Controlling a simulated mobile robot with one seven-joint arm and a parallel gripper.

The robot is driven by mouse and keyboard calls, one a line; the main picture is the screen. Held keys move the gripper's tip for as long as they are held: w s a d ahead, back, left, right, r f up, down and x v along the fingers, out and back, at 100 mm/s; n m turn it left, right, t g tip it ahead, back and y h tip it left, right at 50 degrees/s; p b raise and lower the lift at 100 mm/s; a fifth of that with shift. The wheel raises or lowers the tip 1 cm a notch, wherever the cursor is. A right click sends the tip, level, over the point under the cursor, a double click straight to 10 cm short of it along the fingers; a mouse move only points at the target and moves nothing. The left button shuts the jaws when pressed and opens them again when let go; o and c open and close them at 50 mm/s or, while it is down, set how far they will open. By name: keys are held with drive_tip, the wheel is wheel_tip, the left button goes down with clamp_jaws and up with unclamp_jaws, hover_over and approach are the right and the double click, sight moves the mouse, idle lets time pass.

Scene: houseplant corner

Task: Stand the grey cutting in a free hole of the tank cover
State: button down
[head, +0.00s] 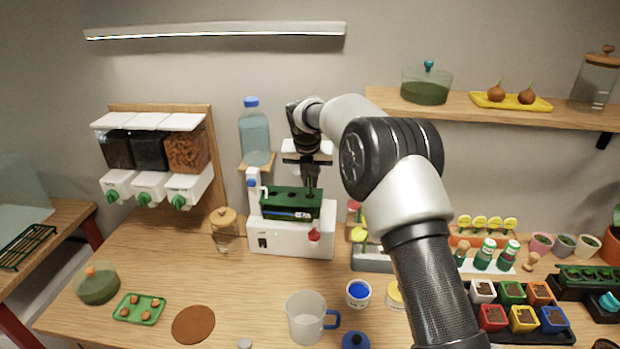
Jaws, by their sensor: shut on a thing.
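The tank cover (278,193) is dark green with several round holes. It tops a small tank on a white machine at the back middle of the table. My gripper (311,178) points down just above the right part of this cover, with its fingers close together. It is shut on a thin, dark thing that appears to be the grey cutting, small and mostly hidden by the fingers. I cannot tell whether its lower end is above a hole or inside one.
A blue-capped water bottle (255,135) stands left of my arm, behind the tank. A corked jar (225,232) is left of the machine. A clear jug (305,317) and blue-topped pot (358,293) stand in front. My arm hides part of the right side.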

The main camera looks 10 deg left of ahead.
drive_tip(key=shift+f, duration=0.1)
idle(0.3)
drive_tip(key=c, duration=1.3)
unclamp_jaws()
wheel_tip(320, 180, up, 3)
drive_tip(key=shift+f+p, duration=0.2)
drive_tip(key=shift+p, duration=1)
drive_tip(key=shift+r, duration=2.25)
drive_tip(key=shift+r, duration=0.1)
